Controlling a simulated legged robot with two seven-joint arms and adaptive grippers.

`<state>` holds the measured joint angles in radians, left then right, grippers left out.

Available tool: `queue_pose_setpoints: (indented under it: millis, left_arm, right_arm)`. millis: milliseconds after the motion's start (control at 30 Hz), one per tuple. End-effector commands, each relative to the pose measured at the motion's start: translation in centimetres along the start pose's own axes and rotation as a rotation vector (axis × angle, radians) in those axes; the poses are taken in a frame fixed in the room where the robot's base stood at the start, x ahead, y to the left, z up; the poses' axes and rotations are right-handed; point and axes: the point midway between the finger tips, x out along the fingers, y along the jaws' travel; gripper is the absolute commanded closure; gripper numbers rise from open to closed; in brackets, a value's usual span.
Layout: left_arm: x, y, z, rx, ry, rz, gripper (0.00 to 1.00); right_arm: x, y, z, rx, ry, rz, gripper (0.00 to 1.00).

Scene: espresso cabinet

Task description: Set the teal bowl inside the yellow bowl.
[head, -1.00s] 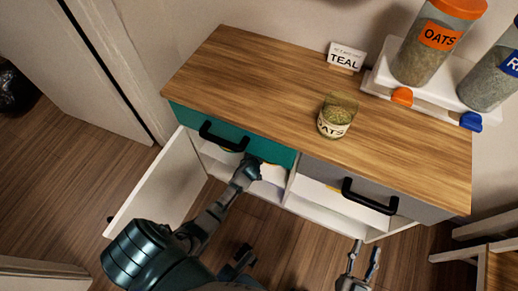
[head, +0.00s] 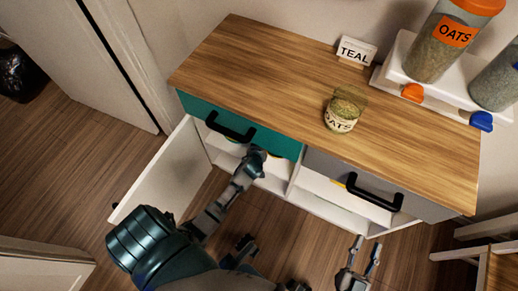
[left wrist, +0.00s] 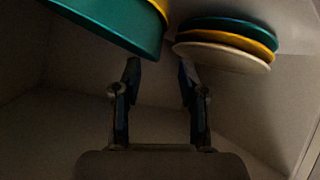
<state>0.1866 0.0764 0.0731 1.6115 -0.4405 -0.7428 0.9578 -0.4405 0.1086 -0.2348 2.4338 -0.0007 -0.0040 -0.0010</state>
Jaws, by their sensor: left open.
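In the left wrist view a teal dish, apparently the teal bowl (left wrist: 110,25), fills the upper left, cut off by the frame. A yellow edge, perhaps the yellow bowl (left wrist: 161,5), shows at its upper right; I cannot tell whether they are nested or side by side. My left gripper (left wrist: 159,68) is open and empty, its fingertips just below the teal dish in this view; contact is unclear. In the head view my left arm reaches into the cabinet below the teal drawer, its gripper (head: 257,156) partly hidden. My right gripper (head: 367,246) is open and empty in front of the cabinet.
Stacked teal, yellow and white plates (left wrist: 225,45) lie right of my left gripper inside the cabinet. The left door (head: 165,172) stands open. The teal drawer front (head: 195,108) overhangs the opening. An oats jar (head: 342,112) and TEAL sign (head: 356,51) stand on the counter (head: 270,75).

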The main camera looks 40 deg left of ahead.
Motion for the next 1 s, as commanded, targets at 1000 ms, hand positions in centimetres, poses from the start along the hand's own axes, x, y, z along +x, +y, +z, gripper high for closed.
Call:
queue_pose_setpoints:
  millis: [1000]
  left_arm:
    - [-7.3, 0.0, 0.0, 0.0, -0.001, -0.001, 0.58]
  right_arm:
    - [0.1, 0.0, 0.0, 0.0, 0.0, 0.001, 0.6]
